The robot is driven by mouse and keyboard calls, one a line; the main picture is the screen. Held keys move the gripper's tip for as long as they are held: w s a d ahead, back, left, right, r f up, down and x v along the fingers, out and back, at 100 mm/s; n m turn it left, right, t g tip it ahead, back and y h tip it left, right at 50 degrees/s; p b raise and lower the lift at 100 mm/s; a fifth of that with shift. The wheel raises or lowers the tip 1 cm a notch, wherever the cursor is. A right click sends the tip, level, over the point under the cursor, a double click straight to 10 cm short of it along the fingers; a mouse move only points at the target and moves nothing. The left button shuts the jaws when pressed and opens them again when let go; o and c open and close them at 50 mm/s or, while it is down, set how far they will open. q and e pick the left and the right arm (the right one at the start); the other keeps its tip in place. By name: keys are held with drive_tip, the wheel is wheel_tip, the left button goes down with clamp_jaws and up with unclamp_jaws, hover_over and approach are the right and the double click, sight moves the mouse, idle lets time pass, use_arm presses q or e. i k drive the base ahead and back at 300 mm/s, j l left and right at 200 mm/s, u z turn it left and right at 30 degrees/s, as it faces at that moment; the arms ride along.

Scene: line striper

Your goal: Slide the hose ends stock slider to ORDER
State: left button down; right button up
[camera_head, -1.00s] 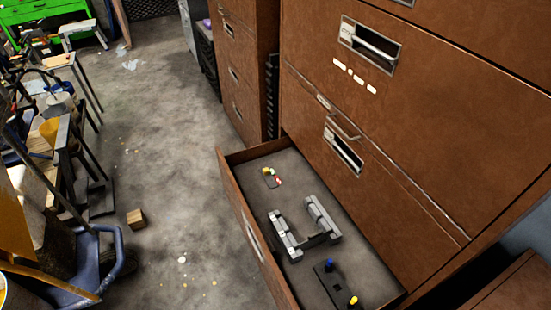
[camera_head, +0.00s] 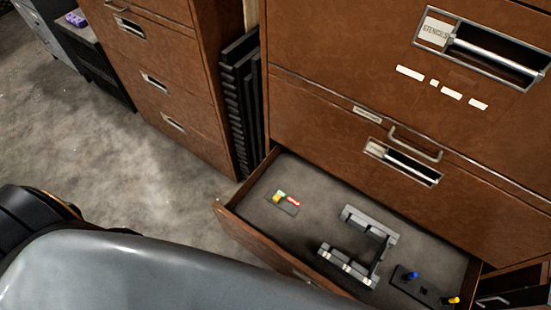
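A small dark plate (camera_head: 289,206) lies on the floor of the open bottom drawer (camera_head: 228,223), near its left end. It carries a green mark (camera_head: 281,194), a red mark (camera_head: 293,201) and a small yellow piece (camera_head: 277,199) close to the green mark. It looks like a stock slider, but no lettering on it is readable. I cannot tell whether it is the hose ends one. Neither gripper is in view. A large grey and black part of my own arm fills the lower left and covers part of the drawer front.
A grey U-shaped metal fitting (camera_head: 371,222) stands mid-drawer. A dark plate (camera_head: 424,291) with a blue knob and a yellow knob lies at the right. The closed STENCILS drawer (camera_head: 350,40) is above. Another brown cabinet (camera_head: 200,80) stands left, with black panels (camera_head: 241,100) between.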

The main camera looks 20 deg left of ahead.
sight(277, 198)
drive_tip(key=i+j+z, duration=0.1)
drive_tip(key=j+z, duration=0.25)
drive_tip(key=j, duration=0.3)
drive_tip(key=j+z, duration=0.3)
drive_tip(key=j, duration=0.35)
drive_tip(key=j+z, duration=0.35)
drive_tip(key=j, duration=0.3)
